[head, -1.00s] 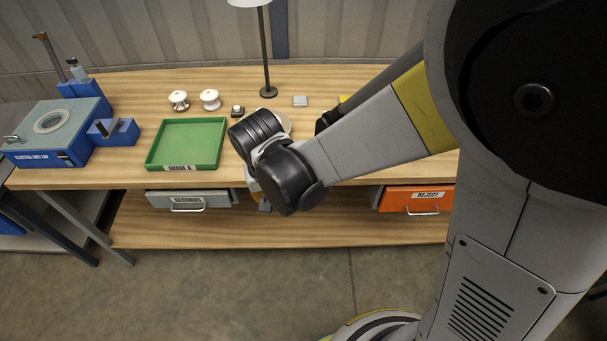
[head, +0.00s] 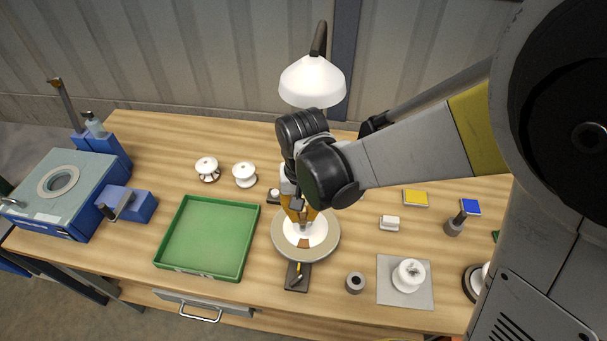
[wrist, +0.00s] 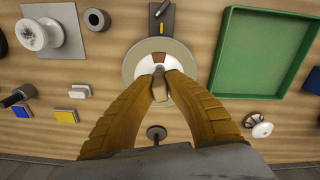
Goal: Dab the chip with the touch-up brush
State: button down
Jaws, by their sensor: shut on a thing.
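My gripper (head: 303,217) points down over a round pale turntable (head: 280,242).
A green tray (head: 250,245) stands left of the turntable. Two white insulators (head: 206,166) (head: 244,173) stand behind it. A grey ring (head: 355,283) and a pad (head: 424,298) bearing a white insulator (head: 408,277) are at right. A lamp (head: 312,82) stands behind.

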aim_at(303, 227)
jog(key=shift+w, duration=0.1)
jog(key=shift+s+f+b, duration=0.25)
jog(key=shift+f+b, duration=0.45)
jog(key=shift+f, duration=0.15)
jog(key=shift+w+f+b, duration=0.1)
jog(key=shift+f+b, duration=1.4)
jog(key=shift+f, duration=0.6)
jog(key=shift+f+b, duration=0.35)
jog(key=shift+b, duration=0.05)
jog(key=shift+r+p, duration=2.5)
jog(key=shift+r, duration=1.1)
jog(key=shift+f, duration=0.1)
